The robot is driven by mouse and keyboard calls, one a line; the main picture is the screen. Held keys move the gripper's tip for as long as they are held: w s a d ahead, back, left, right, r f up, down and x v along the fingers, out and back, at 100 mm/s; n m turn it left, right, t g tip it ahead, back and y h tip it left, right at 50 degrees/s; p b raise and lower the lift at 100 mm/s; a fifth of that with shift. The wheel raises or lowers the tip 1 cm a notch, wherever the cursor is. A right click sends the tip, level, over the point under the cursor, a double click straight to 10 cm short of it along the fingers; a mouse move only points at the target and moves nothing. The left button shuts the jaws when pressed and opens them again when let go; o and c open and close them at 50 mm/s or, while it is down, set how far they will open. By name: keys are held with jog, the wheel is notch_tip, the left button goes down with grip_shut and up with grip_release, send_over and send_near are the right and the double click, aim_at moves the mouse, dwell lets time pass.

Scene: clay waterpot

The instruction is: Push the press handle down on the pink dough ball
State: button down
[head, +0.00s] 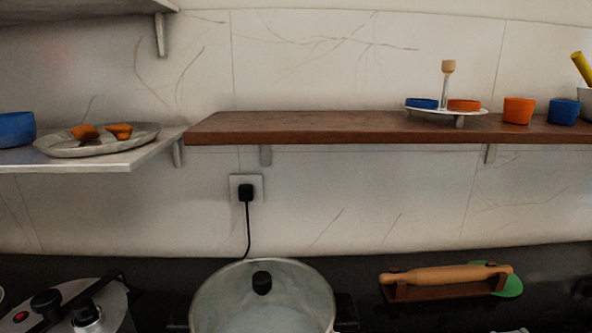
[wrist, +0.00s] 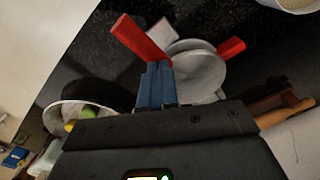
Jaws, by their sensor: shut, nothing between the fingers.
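The press shows in the wrist view as a round silver metal body (wrist: 208,72) with two red handles, one long red handle (wrist: 141,41) at upper left and a shorter red handle (wrist: 231,47) at upper right. My gripper (wrist: 157,66) has blue fingers held together, with nothing between them. Its fingertips overlap the lower end of the long red handle and the left edge of the metal body in the picture. I cannot tell whether they touch. The pink dough ball is not visible in either view. The head view shows neither press nor gripper.
In the head view, a large pot (head: 214,303) and a pressure cooker (head: 107,300) stand on the dark counter. A rolling pin (head: 440,276) lies on a wooden stand at right. A wooden shelf (head: 300,130) runs above. A bowl (wrist: 55,117) appears left in the wrist view.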

jog(key=shift+f, duration=0.45)
dwell(0.8)
jog(key=shift+r, duration=0.1)
notch_tip(320, 180, up, 7)
jog(key=p, duration=0.7)
dwell(0.4)
